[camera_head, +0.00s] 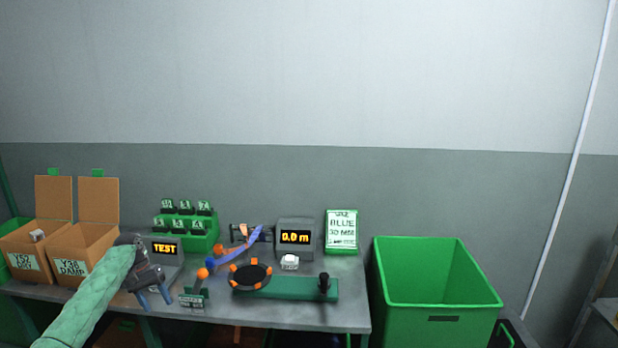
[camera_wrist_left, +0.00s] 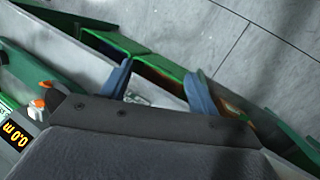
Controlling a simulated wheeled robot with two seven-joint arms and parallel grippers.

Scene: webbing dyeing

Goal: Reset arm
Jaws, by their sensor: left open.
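My left arm comes in from the lower left in a green sleeve. My left gripper (camera_head: 154,301) is open and empty over the front left edge of the table, with its blue fingers pointing down. In the left wrist view my gripper (camera_wrist_left: 160,78) shows its two blue fingers spread apart, with nothing held between them. Beyond the fingers are the table edge, green-edged bins below and the floor. My right gripper is not in view.
The grey table (camera_head: 270,315) holds two open cardboard boxes (camera_head: 88,250), a TEST display (camera_head: 165,249), a green rack (camera_head: 190,236), a meter reading 0.0 m (camera_head: 295,238), a green winding fixture (camera_head: 295,288) and a sign (camera_head: 341,232). A large green bin (camera_head: 435,325) stands right.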

